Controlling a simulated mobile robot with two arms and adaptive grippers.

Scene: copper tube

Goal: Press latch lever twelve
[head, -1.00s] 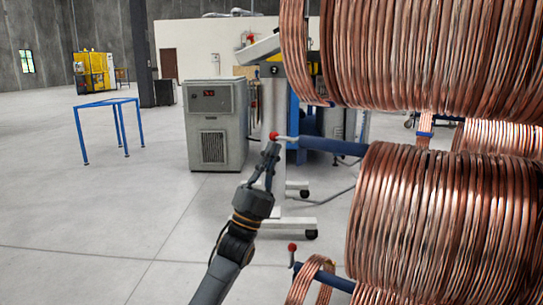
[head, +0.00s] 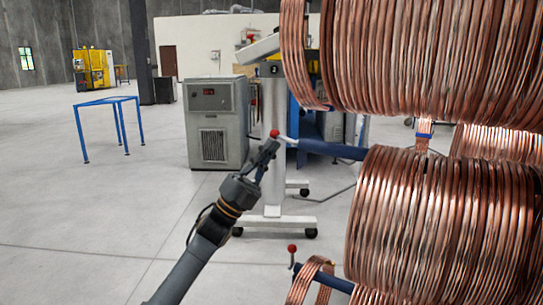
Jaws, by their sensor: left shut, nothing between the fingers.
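A latch lever with a red ball knob (head: 275,134) sits at the free end of a blue bar (head: 325,148) that holds copper coils. My left gripper (head: 268,150) is shut and empty, with its fingertips just below and left of that knob. I cannot tell whether they touch the lever. A second lever with a red knob (head: 292,249) stands upright at the end of a lower blue bar (head: 325,278). No number shows on either lever. My right gripper is not in view.
Large copper coils (head: 440,220) fill the right side, with more coils (head: 420,55) above. A grey cabinet (head: 217,122) and a wheeled white stand (head: 272,205) are behind the gripper. A blue frame (head: 108,102) stands at the left. The floor there is open.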

